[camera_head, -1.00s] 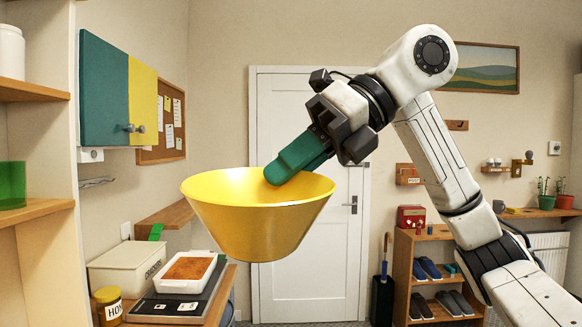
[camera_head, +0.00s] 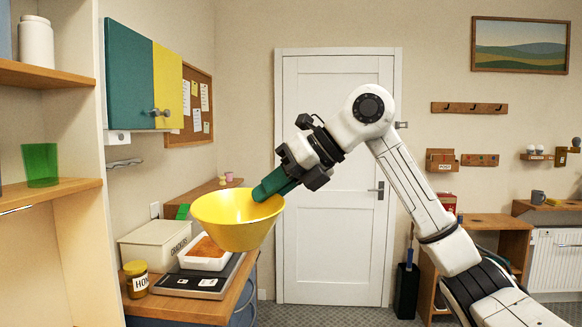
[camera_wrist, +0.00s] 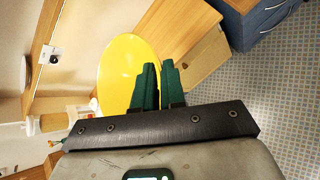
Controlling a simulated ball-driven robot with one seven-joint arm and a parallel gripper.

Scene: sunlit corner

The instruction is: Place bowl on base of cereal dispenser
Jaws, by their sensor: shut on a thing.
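My gripper (camera_head: 264,190), with green fingers, is shut on the rim of a yellow bowl (camera_head: 237,232).
The counter holds a white crackers box (camera_head: 157,243), a honey jar (camera_head: 136,280) and a white tray of brown food (camera_head: 207,250) on a dark scale. A green and yellow cabinet (camera_head: 130,78) hangs above. The left shelf holds a green cup (camera_head: 41,164). Floor shows at the right in the wrist view.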

